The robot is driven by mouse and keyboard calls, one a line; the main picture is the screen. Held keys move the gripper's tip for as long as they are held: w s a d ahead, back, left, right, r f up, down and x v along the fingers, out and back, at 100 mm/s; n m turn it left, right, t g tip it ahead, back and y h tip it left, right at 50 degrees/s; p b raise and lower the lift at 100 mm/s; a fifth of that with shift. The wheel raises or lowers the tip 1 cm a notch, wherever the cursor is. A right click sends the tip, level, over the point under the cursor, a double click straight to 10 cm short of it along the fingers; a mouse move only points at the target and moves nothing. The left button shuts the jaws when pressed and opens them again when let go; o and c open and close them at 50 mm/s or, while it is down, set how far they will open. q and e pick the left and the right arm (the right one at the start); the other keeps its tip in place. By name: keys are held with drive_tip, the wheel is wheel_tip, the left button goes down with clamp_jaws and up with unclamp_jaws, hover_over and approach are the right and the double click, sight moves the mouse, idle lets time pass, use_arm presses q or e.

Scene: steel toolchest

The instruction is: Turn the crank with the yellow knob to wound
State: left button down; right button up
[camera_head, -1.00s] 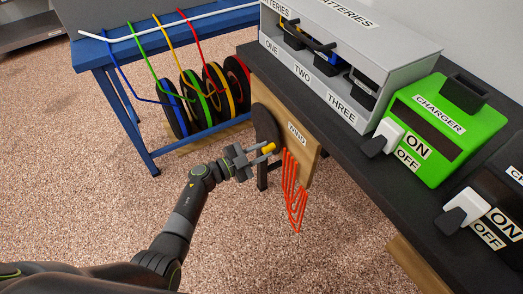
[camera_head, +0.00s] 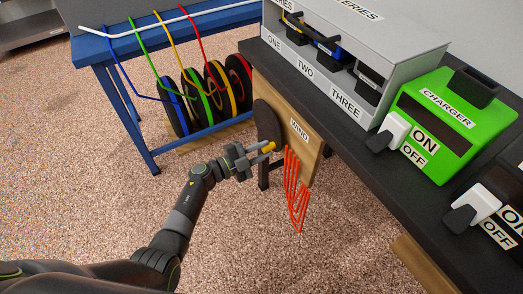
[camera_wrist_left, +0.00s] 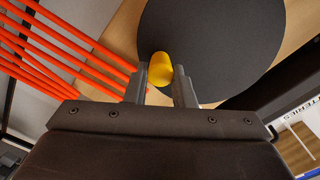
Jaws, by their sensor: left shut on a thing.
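The crank is a dark round disc (camera_head: 267,122) on a wooden board (camera_head: 300,150) labelled WIND, at the bench's left end. Its yellow knob (camera_head: 268,147) sticks out near the disc's lower edge. My left gripper (camera_head: 265,152) reaches in from the left and is shut on the yellow knob. In the left wrist view the yellow knob (camera_wrist_left: 161,68) sits between the two fingertips, with the dark disc (camera_wrist_left: 215,40) behind it. My right gripper is not in view.
Orange-red cords (camera_head: 296,190) hang beside the board, close to my left gripper. A blue bench (camera_head: 150,130) with coloured cable reels stands behind. A grey battery box (camera_head: 345,95) and a green charger (camera_head: 430,140) stand on the dark bench top.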

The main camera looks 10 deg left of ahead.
use_arm(q)
drive_tip(key=c, duration=1.2)
unclamp_jaws()
drive_tip(key=shift+c, duration=0.2)
drive_tip(key=shift+s+a, duration=0.3)
drive_tip(key=shift+a, duration=0.1)
drive_tip(key=p+v, duration=0.1)
drive_tip(key=v, duration=1.5)
drive_tip(key=shift+a+p, duration=0.2)
drive_tip(key=shift+p, duration=0.15)
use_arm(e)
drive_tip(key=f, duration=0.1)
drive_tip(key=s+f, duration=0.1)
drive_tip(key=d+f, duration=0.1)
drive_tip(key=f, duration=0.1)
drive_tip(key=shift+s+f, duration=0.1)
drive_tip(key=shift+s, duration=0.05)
use_arm(q)
drive_tip(key=shift+s, duration=0.15)
